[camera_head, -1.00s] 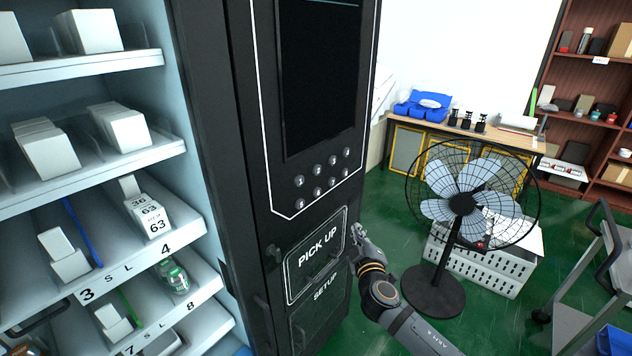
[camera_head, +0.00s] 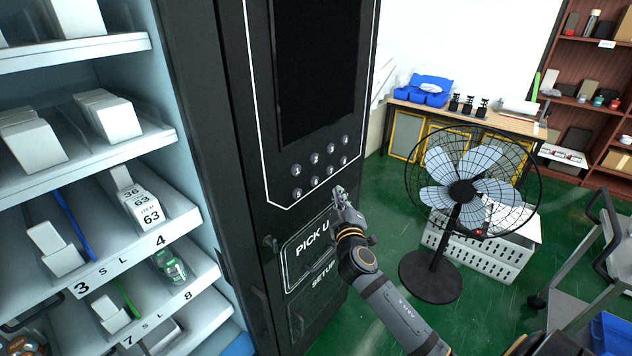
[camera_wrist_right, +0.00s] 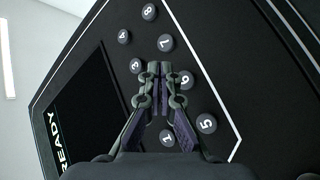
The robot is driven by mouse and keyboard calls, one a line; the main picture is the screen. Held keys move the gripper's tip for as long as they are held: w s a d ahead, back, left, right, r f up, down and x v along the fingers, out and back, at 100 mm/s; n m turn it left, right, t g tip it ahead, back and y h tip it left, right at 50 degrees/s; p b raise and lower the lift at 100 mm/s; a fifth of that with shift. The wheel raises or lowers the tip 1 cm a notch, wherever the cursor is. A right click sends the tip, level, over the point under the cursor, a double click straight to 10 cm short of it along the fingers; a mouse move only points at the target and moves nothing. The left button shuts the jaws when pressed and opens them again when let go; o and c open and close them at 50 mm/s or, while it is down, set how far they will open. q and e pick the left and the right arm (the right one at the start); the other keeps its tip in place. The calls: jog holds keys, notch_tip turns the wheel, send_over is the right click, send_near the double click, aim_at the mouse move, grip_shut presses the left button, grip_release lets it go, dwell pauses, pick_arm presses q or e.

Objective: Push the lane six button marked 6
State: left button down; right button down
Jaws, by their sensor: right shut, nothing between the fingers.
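The button marked 6 (camera_head: 314,181) is a small round button in the lower row of the keypad on the black vending machine (camera_head: 225,120). In the right wrist view the 6 button (camera_wrist_right: 186,80) shows just right of my fingertips, its number readable. My right gripper (camera_head: 339,190) is shut and empty in front of the panel, just below and right of the 6 button in the head view. In the right wrist view the fingertips (camera_wrist_right: 160,70) lie between the 3 button (camera_wrist_right: 136,65) and the 6 button. Contact cannot be told. My left gripper is not in view.
The 7 button (camera_wrist_right: 165,42) and the 5 button (camera_wrist_right: 206,124) flank the 6 button. A dark screen (camera_head: 320,70) is above the keypad, and the pick-up door (camera_head: 295,255) is below. A standing fan (camera_head: 462,190) is at the right. Product shelves (camera_head: 120,170) are at the left.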

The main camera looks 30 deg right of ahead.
aim_at(315, 181)
jog(key=w, duration=0.1)
jog(key=w+a, duration=0.1)
jog(key=w, duration=0.2)
jog(key=shift+w+a, duration=0.2)
jog(key=shift+a, duration=0.2)
dwell(1.1)
jog(key=shift+w+a+b, duration=0.15)
jog(key=shift+w+b, duration=0.25)
jog(key=shift+w+a, duration=0.15)
jog(key=shift+w, duration=0.2)
dwell(0.6)
jog(key=shift+s, duration=0.15)
jog(key=shift+s+d, duration=0.35)
jog(key=shift+s, duration=0.3)
